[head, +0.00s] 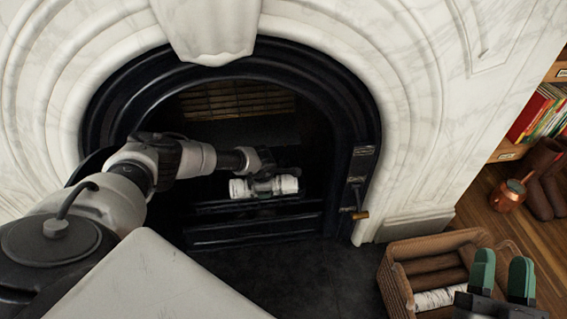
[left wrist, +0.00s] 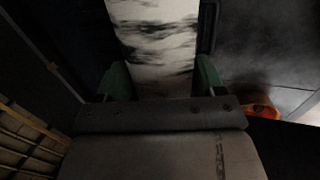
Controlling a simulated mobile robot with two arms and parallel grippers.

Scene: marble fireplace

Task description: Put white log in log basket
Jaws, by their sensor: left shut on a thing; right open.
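A white log (head: 285,185) with dark bark marks is inside the fireplace opening. My left gripper (head: 264,186) is shut around its middle. In the left wrist view the white log (left wrist: 158,40) lies between the green fingertips of my left gripper (left wrist: 155,80). The log basket (head: 396,285), woven and brown, stands at the lower right on the hearth. It holds brown logs and one white log (head: 438,298). My right gripper (head: 502,278) is open, with two green fingers apart in front of the basket's right side. It hides part of the basket.
The white marble fireplace (head: 420,120) frames a black arched iron insert (head: 340,100). A brass handle (head: 360,215) sticks out at its right side. The dark hearth (head: 320,275) is clear left of the basket.

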